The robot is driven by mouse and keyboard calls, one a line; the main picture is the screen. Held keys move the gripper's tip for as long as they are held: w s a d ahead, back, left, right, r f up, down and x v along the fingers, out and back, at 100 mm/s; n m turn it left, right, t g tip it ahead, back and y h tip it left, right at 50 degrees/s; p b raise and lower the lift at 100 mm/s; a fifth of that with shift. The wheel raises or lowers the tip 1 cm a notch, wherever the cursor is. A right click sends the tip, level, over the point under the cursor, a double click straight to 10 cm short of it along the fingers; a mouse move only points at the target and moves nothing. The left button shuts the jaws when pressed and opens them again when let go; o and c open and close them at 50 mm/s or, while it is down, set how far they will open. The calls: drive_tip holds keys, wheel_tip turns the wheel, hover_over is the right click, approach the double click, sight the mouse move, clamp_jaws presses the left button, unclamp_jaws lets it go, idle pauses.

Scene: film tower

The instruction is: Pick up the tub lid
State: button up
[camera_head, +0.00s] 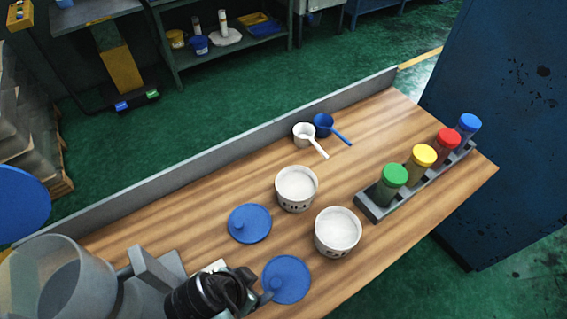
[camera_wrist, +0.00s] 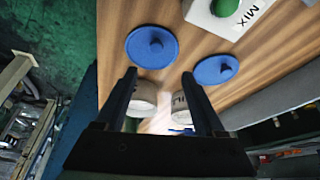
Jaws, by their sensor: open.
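Two round blue tub lids with raised knobs lie flat on the wooden table. The near lid (camera_head: 288,279) is at the bottom centre of the head view and at left in the wrist view (camera_wrist: 150,47). The far lid (camera_head: 250,223) is further back, and at right in the wrist view (camera_wrist: 216,70). My gripper (camera_head: 256,286) is open and empty. It overlaps the near lid's left edge in the head view; contact cannot be told. In the wrist view the fingers (camera_wrist: 159,75) are apart, their tips just below the near lid.
Two white tubs, a back one (camera_head: 296,188) and a front one (camera_head: 338,232), stand open right of the lids. Behind are a white scoop (camera_head: 304,134) and a blue scoop (camera_head: 324,124). A jar rack (camera_head: 375,211) stands right. A white MIX box (camera_wrist: 208,17) is near the far lid.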

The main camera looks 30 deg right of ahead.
hover_over(274, 284)
drive_tip(key=a, duration=0.2)
drive_tip(key=f, duration=0.4)
drive_tip(key=s+f, duration=0.1)
drive_tip(key=f, duration=0.1)
drive_tip(key=shift+a+f, duration=0.1)
drive_tip(key=shift+f, duration=0.1)
drive_tip(key=shift+a+p+x, duration=0.2)
drive_tip(key=shift+p+x, duration=0.3)
drive_tip(key=shift+x, duration=2.6)
drive_tip(key=shift+w, duration=0.1)
clamp_jaws()
